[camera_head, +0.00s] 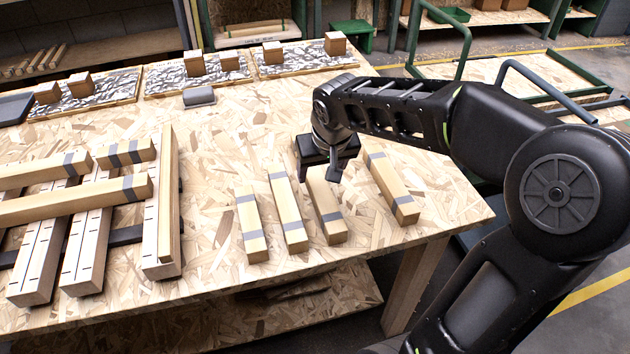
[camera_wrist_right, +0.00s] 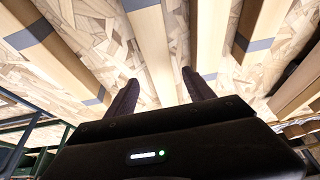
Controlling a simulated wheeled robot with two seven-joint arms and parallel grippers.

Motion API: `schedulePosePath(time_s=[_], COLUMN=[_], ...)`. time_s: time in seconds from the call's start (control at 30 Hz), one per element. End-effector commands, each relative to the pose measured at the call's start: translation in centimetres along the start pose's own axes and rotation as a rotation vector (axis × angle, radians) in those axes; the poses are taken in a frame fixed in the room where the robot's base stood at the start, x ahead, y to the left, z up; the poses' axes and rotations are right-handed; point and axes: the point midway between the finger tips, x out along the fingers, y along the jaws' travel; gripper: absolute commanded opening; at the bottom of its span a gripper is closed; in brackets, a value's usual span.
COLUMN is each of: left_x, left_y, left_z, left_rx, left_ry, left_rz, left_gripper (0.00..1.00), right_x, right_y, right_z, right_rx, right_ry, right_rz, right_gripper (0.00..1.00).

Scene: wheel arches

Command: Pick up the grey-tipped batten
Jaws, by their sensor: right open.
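Several pale wooden battens with dark grey bands lie side by side on the right of the table: one at the left (camera_head: 251,225), a second (camera_head: 287,207), a third (camera_head: 327,210) and one at the right (camera_head: 392,188). All carry grey bands near their ends, so I cannot single out one as the grey-tipped batten. My right gripper (camera_head: 320,174) is over the far part of the third batten and hides it there. In the right wrist view, the open fingers (camera_wrist_right: 160,84) stand on either side of a batten (camera_wrist_right: 152,50), with nothing gripped. My left gripper is out of view.
A stack of crossed battens (camera_head: 75,207) fills the table's left side. Foil-covered boards (camera_head: 90,97) with small wooden blocks (camera_head: 195,63) line the back edge, near a small grey block (camera_head: 198,96). Bare table (camera_head: 225,140) lies behind the row of battens.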

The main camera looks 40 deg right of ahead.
Motion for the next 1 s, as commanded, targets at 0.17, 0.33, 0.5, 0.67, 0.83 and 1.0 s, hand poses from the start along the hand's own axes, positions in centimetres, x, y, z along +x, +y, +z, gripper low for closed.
schedulePosePath(time_s=[0.17,0.33,0.5,0.67,0.83,1.0], left_x=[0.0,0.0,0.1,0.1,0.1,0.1], left_y=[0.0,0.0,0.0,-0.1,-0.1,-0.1], left_z=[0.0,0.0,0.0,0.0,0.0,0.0], left_rx=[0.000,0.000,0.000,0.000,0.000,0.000], left_ry=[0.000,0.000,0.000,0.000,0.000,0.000], left_rz=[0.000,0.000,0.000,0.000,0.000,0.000], left_gripper=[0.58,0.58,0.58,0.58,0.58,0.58], right_x=[0.0,1.1,3.7,5.1,5.2,5.1], right_y=[0.0,-0.1,-0.2,-0.2,-0.2,-0.2], right_z=[0.0,-0.1,-0.4,-0.4,-0.5,-0.5], right_rx=[0.000,-0.001,0.000,0.000,0.000,0.000], right_ry=[0.000,-0.004,-0.004,-0.001,0.001,0.001], right_rz=[0.000,0.000,0.001,0.000,0.000,0.000], right_gripper=[0.62,0.62,0.62,0.62,0.62,0.62])
